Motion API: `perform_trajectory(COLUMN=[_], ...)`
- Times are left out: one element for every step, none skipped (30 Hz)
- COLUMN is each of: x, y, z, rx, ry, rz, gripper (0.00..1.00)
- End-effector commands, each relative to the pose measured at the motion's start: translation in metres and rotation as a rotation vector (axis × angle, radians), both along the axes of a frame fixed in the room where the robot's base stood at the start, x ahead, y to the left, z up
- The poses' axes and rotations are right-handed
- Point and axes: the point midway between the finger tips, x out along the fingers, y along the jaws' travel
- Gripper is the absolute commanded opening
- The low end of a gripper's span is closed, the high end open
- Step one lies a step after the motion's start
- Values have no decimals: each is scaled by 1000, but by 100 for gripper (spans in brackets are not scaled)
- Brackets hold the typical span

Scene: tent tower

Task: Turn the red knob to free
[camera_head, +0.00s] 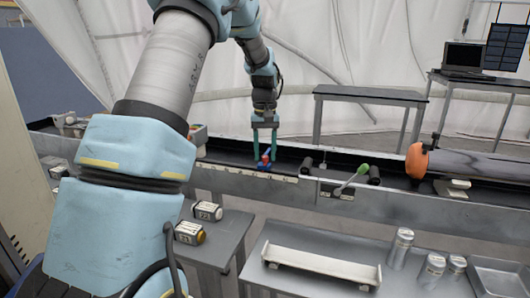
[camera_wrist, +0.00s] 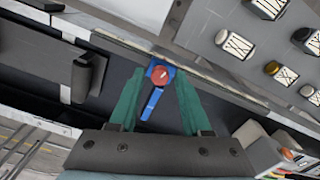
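The red knob (camera_wrist: 163,75) shows in the wrist view as a round red cap on a blue base, with a blue bar (camera_wrist: 152,103) running from it toward my gripper. In the head view the knob (camera_head: 265,159) is a small red and blue piece on the long grey rail. My gripper (camera_head: 264,151) points down above it with its two teal fingers apart. In the wrist view the fingertips (camera_wrist: 158,79) lie on either side of the knob and bar, with gaps visible. Nothing is held. I cannot tell the exact height of the tips above the knob.
A green-ended lever (camera_head: 361,170) and black rollers stand on the rail to the right. An orange-capped cylinder (camera_head: 416,160) lies farther right. Small labelled boxes (camera_head: 190,232) sit on a low grey table in front. A white tray (camera_head: 320,265) and metal canisters (camera_head: 401,248) are front right.

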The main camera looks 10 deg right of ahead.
Motion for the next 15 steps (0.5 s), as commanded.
perform_trajectory(x=[0,0,0,0,0,0,0,0,0,0,0,0,0,0,0], y=[0,0,0,0,0,0,0,0,0,0,0,0,0,0,0], z=[0,0,0,0,0,0,0,0,0,0,0,0,0,0,0], rx=[0,0,0,0,0,0,0,0,0,0,0,0,0,0,0], ry=[0,0,0,0,0,0,0,0,0,0,-1,-1,0,-1,-1], rz=[0,0,0,0,0,0,0,0,0,0,0,0,0,0,0], gripper=[41,38,34,30,27,22,19,16,11,8,4,0,0,0,0])
